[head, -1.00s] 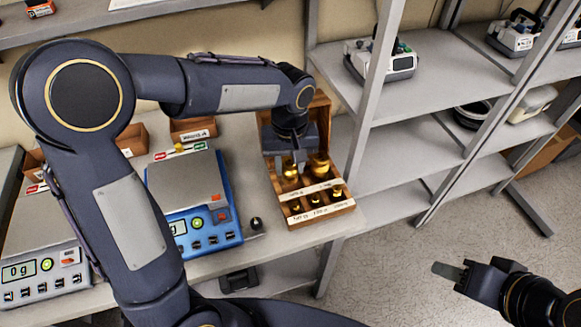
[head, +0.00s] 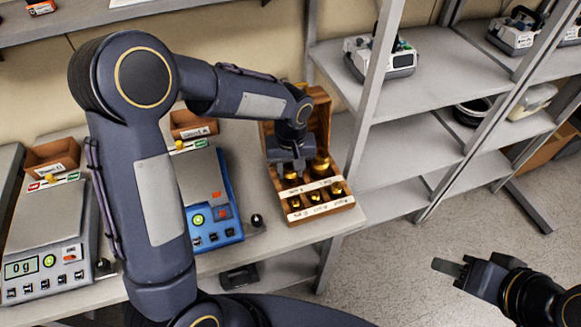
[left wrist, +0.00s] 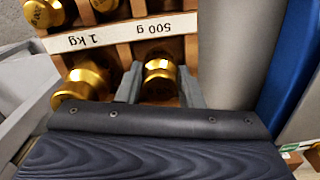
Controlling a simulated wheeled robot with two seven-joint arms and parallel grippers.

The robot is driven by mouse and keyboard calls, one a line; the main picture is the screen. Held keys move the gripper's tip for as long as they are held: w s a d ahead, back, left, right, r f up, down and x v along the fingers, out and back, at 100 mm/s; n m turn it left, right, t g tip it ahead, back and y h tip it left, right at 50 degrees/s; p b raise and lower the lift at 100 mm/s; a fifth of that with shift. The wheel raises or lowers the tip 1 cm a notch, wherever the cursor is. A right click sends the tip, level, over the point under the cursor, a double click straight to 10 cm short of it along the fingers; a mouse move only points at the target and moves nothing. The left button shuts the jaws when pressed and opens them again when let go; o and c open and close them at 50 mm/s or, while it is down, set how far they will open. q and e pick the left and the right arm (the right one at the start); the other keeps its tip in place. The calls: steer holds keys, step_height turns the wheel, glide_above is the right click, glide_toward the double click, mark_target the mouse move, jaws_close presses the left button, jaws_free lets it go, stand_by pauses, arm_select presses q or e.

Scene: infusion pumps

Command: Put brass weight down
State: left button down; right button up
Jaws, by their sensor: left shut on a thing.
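My left gripper (head: 291,172) is shut on a brass weight (left wrist: 160,78), low over the back-left compartment of the wooden weight box (head: 322,211). In the left wrist view the weight stands between the two fingers, next to the white "500 g" label. I cannot tell whether its base touches the compartment floor. A larger brass weight (head: 320,162) is beside it in the back row, and smaller weights (head: 315,196) sit in the front row. My right gripper (head: 449,268) is over the floor at the lower right; its finger gap is unclear.
A blue balance (head: 217,234) stands left of the box, partly behind my left arm. A white balance (head: 45,255) reading 0 g is farther left. A small dark weight (head: 257,220) is near the table edge. Grey shelves (head: 425,75) with pumps rise to the right.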

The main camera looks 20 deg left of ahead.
mark_target(291, 166)
arm_select(q)
steer(key=c, duration=1)
jaws_free()
step_height(291, 166, up, 12)
steer(key=s+a+r+m+t+h, duration=0.1)
steer(key=s+a+r, duration=0.1)
steer(key=s+a, duration=0.3)
steer(key=s+a+r+t+h, duration=0.1)
steer(key=s+a+h, duration=0.1)
steer(key=s, duration=0.5)
steer(key=s+f+m+t, duration=0.1)
steer(key=s+f+t, duration=0.2)
steer(key=s, duration=0.7)
steer(key=shift+a+m+t+h, duration=0.25)
steer(key=shift+m+t+h, duration=0.05)
steer(key=shift+h, duration=0.1)
